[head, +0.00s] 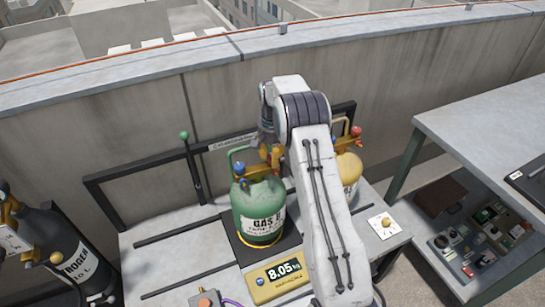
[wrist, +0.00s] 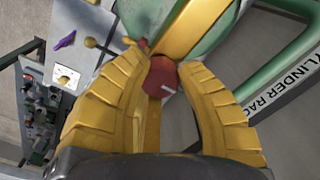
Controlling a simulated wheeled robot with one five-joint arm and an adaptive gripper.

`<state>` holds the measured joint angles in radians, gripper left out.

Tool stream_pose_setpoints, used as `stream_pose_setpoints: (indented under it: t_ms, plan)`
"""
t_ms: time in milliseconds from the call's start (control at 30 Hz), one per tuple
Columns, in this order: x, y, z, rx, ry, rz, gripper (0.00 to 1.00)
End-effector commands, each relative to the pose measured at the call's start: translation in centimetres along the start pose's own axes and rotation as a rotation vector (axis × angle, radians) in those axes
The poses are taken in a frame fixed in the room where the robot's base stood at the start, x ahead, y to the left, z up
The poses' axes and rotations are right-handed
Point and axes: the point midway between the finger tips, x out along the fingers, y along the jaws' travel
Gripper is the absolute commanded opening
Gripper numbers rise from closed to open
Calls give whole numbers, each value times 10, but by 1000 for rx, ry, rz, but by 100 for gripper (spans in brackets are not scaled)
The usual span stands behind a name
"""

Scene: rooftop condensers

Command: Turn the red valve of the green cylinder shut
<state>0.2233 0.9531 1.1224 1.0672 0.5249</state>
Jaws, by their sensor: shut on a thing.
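The green cylinder (head: 258,212) stands upright on a scale, with a yellow valve block and a blue knob (head: 240,168) on top. My gripper (head: 268,150) reaches down over the cylinder's top and hides the red valve in the head view. In the wrist view, the red valve (wrist: 164,76) sits between the yellow fingertips of my gripper (wrist: 163,70), and they are shut on it. A pale mark shows on the red knob. Part of the green cylinder (wrist: 150,18) shows behind it.
The scale display (head: 283,270) reads 8.05 kg. A yellow cylinder (head: 348,168) with a red knob (head: 356,131) stands close on the right, partly behind my arm. A dark nitrogen cylinder (head: 70,250) is at left. A black rack frame (head: 130,172) runs behind.

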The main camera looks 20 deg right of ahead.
Motion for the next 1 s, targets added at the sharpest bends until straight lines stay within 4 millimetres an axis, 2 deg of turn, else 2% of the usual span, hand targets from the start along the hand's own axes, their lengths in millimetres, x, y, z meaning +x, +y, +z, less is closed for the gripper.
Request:
stream_pose_setpoints:
  t_ms: [300, 767, 800, 1000]
  plan:
    - [2, 0, 0, 86, 0, 0, 0]
    - [1, 1, -1, 98, 1, -1, 0]
    - [1, 1, -1, 98, 2, -1, 34]
    - [1, 1, -1, 97, 1, -1, 52]
